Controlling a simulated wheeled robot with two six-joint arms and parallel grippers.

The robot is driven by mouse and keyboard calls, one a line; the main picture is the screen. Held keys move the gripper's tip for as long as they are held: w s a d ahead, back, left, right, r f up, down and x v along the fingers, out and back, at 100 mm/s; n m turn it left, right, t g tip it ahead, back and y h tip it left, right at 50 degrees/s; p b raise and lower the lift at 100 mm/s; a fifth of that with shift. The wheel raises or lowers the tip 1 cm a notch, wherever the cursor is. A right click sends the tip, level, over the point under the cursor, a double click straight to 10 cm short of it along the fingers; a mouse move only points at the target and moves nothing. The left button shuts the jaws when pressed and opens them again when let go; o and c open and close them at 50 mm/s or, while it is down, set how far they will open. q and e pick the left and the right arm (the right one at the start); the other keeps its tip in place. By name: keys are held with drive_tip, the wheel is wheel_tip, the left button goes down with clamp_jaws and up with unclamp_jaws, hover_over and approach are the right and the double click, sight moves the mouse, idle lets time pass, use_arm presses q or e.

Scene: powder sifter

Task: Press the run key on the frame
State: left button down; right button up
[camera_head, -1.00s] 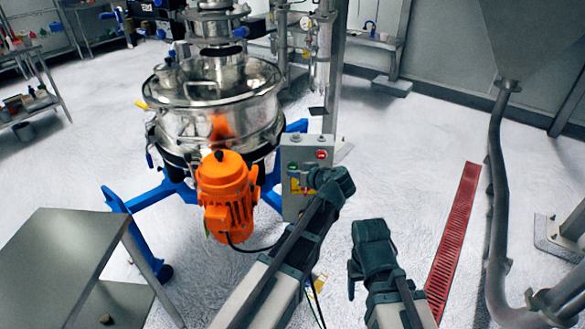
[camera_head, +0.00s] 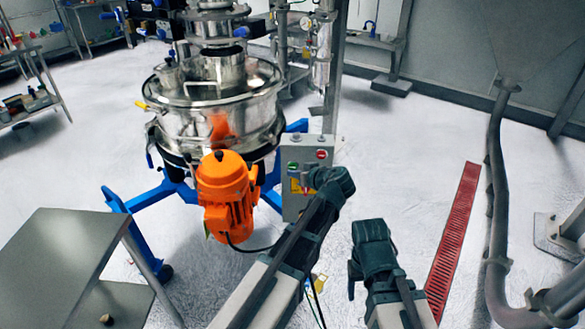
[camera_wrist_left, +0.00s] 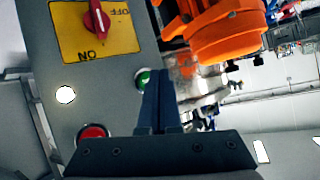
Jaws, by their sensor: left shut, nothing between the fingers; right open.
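A grey control box (camera_head: 303,205) stands on the frame beside the sifter. It bears a green key (camera_head: 293,166), a red key (camera_head: 321,154) and a yellow plate with a red rotary switch, clear in the left wrist view (camera_wrist_left: 97,20). My left gripper (camera_head: 308,176) is shut and empty in front of the box face. In the left wrist view its fingertips (camera_wrist_left: 158,74) lie just right of the green key (camera_wrist_left: 142,78) and partly overlap it; I cannot tell whether they touch. The red key (camera_wrist_left: 93,135) is lower left. My right gripper (camera_head: 355,272) is open, fingers mostly hidden, away from the box.
The steel sifter (camera_head: 215,105) with its orange motor (camera_head: 227,190) and blue legs stands left of the box. A grey table (camera_head: 65,245) is at lower left. A red floor grate (camera_head: 455,235) and a grey pipe (camera_head: 497,190) are at right.

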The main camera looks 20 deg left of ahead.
use_arm(q)
drive_tip(key=shift+w, duration=0.1)
drive_tip(key=shift+w+a, duration=0.1)
drive_tip(key=shift+w, duration=0.2)
drive_tip(key=shift+w, duration=0.45)
idle(0.6)
drive_tip(key=shift+s, duration=0.85)
drive_tip(key=shift+s, duration=0.1)
drive_tip(key=s, duration=0.2)
drive_tip(key=s+d, duration=0.1)
drive_tip(key=s, duration=0.1)
drive_tip(key=shift+s+d, duration=0.1)
drive_tip(key=shift+s, duration=0.25)
idle(0.8)
